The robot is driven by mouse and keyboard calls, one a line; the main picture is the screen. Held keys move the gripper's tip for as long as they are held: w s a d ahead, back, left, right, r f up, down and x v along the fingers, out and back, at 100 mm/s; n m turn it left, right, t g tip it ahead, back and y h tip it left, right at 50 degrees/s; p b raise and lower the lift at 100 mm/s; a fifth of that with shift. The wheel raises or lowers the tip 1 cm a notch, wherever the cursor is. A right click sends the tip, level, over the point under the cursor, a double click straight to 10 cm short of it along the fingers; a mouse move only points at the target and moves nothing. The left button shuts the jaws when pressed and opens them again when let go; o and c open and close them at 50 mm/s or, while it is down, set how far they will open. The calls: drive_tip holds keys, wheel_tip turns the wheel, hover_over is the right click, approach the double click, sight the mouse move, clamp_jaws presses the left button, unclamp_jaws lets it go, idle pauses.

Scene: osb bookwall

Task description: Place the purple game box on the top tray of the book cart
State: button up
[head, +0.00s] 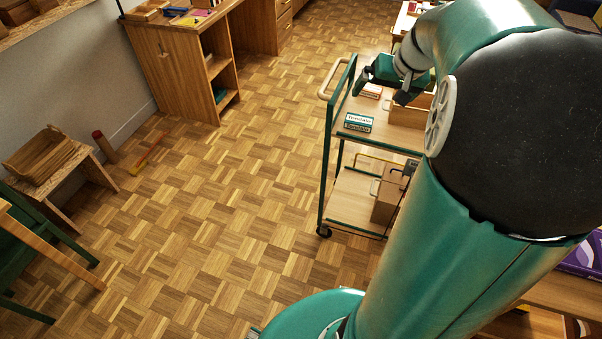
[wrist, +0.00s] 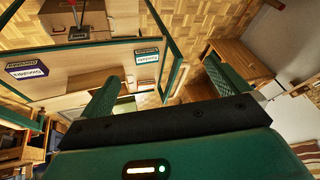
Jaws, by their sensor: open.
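The book cart's top tray (head: 385,131) is pale wood in a green frame, and it also shows in the wrist view (wrist: 100,60). A small purple-blue game box (wrist: 27,67) with a white label lies near its long edge in the wrist view; in the head view my arm hides that spot. A similar teal box (head: 358,123) lies near the tray's handle end, also seen in the wrist view (wrist: 147,56). My gripper (head: 385,88) is above the tray. Its fingers (wrist: 165,92) are spread wide, with nothing held between them.
An orange-and-white box (head: 371,91) and a wooden holder (head: 408,112) are also on the top tray. A brown box (head: 388,196) stands on the lower shelf. A purple, white-patterned item (head: 582,256) shows at the right edge.

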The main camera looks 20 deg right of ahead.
drive_tip(key=s+a+r+n, duration=0.1)
drive_tip(key=s+a, duration=0.1)
drive_tip(key=a, duration=0.6)
drive_tip(key=s+a+r+n, duration=0.1)
drive_tip(key=s+a+r, duration=0.1)
drive_tip(key=a, duration=0.6)
drive_tip(key=s+a+f+n, duration=0.1)
drive_tip(key=s+a+n, duration=0.2)
drive_tip(key=s+a, duration=0.8)
drive_tip(key=shift+a+f, duration=0.35)
drive_tip(key=shift+f, duration=0.05)
